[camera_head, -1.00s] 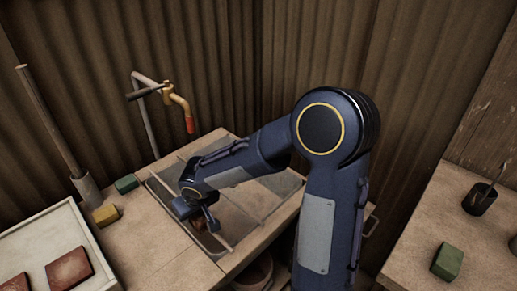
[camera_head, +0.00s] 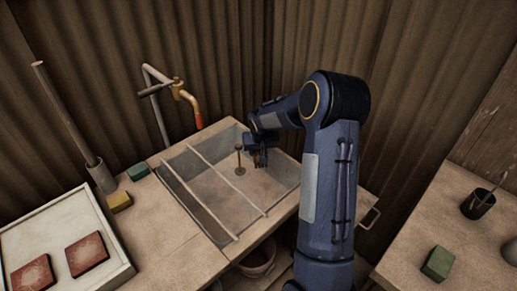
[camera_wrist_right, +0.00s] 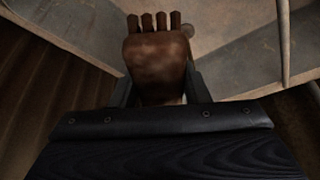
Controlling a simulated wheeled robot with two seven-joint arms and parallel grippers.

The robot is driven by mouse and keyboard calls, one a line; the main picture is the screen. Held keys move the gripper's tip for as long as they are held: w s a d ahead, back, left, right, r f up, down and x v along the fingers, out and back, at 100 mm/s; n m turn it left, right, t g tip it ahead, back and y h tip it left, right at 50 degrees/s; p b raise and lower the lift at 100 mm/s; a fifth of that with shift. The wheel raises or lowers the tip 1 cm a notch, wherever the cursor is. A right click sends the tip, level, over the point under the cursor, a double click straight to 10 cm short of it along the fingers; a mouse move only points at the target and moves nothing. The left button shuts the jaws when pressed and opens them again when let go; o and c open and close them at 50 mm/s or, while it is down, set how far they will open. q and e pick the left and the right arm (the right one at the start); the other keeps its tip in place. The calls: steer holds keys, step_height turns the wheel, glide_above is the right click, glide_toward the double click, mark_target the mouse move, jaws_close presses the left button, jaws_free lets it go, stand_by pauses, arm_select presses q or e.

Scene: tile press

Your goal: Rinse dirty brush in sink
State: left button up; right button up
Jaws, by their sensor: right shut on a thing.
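The sink (camera_head: 215,216) is a grey basin set in the wooden counter, with two thin bars across its left part. My right gripper (camera_head: 259,158) is over its back right part, jaws downward. It is shut on the brush (camera_wrist_right: 155,65), a brown block with several dark tufts at its far end, seen between the fingers in the right wrist view. The brush is mostly hidden by the gripper in the head view; I cannot tell whether it touches the basin. The tap (camera_head: 186,95), with an orange-red spout end, stands behind the sink. No water shows. My left gripper is not in view.
An upright rod with a round knob (camera_head: 239,150) stands in the sink close left of my gripper. A bucket (camera_head: 258,262) sits below.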

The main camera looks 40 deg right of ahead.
steer(key=shift+a+f+b, duration=0.1)
steer(key=shift+f+b, duration=6.5)
steer(key=shift+f, duration=4.5)
steer(key=shift+r+p, duration=6.65)
steer(key=shift+r, duration=4.4)
